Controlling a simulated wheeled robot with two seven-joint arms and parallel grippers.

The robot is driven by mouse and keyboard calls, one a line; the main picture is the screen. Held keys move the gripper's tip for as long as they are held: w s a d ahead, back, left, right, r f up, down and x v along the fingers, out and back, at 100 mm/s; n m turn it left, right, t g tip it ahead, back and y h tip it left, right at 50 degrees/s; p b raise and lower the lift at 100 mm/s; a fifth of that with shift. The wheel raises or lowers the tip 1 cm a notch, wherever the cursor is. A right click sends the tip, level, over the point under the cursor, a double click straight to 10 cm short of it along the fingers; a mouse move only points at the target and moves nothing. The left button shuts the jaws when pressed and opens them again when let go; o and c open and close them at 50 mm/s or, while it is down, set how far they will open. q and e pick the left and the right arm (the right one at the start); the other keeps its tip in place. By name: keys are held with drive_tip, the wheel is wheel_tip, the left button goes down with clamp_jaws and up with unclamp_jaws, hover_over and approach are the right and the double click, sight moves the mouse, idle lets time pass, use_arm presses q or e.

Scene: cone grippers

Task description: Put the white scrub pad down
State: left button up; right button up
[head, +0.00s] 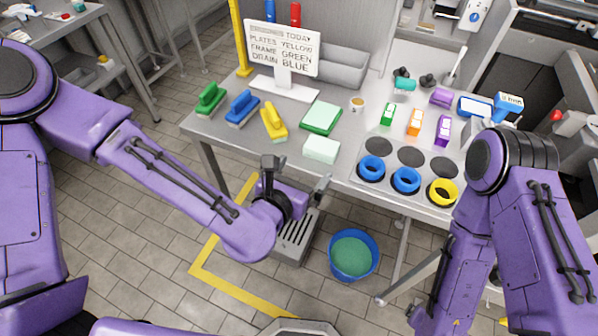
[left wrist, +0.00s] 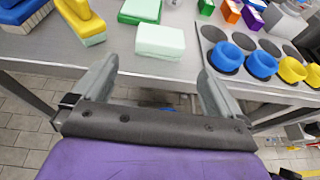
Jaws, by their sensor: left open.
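The white scrub pad (head: 321,149), a pale block with a faint green tint, lies flat at the table's front edge. It also shows in the left wrist view (left wrist: 160,41), just beyond the fingertips. My left gripper (head: 296,176) is open and empty in front of the table edge, apart from the pad. Its two spread fingers show in the left wrist view (left wrist: 156,80), with the pad framed between and beyond them. My right arm comes in at the right, but its gripper is not visible.
Behind the pad lies a green pad (head: 321,117); green, blue and yellow brushes (head: 273,122) stand left. A tray with round holes (head: 408,158) holds blue and yellow rings at right. A sign (head: 283,50) stands behind. A blue bucket (head: 353,255) is on the floor.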

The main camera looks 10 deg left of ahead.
use_arm(q)
drive_tip(key=shift+s+a+r, duration=0.25)
drive_tip(key=shift+s+r, duration=0.15)
drive_tip(key=shift+s, duration=0.15)
drive_tip(key=s+a+f+m+g+y, duration=0.1)
drive_tip(key=s+a+f+m+g, duration=0.1)
drive_tip(key=s+a+f+m, duration=0.3)
drive_tip(key=a+f+m+g+y, duration=0.1)
drive_tip(key=f+m, duration=0.1)
drive_tip(key=f, duration=0.5)
drive_tip(key=s+a+f+m+g+y, duration=0.1)
drive_tip(key=s+a+f+m+g, duration=0.15)
drive_tip(key=f+m, duration=0.2)
drive_tip(key=s+a+f+m+g+y, duration=0.2)
drive_tip(key=s+a+f+m, duration=0.3)
drive_tip(key=a, duration=0.4)
drive_tip(key=s+a+f+m+g+y, duration=0.2)
drive_tip(key=s+a+f+m, duration=0.3)
drive_tip(key=s+a+m, duration=0.3)
drive_tip(key=shift+a+f+m+g+y, duration=0.35)
drive_tip(key=shift+f+m+y, duration=0.05)
drive_tip(key=shift+m+y, duration=0.2)
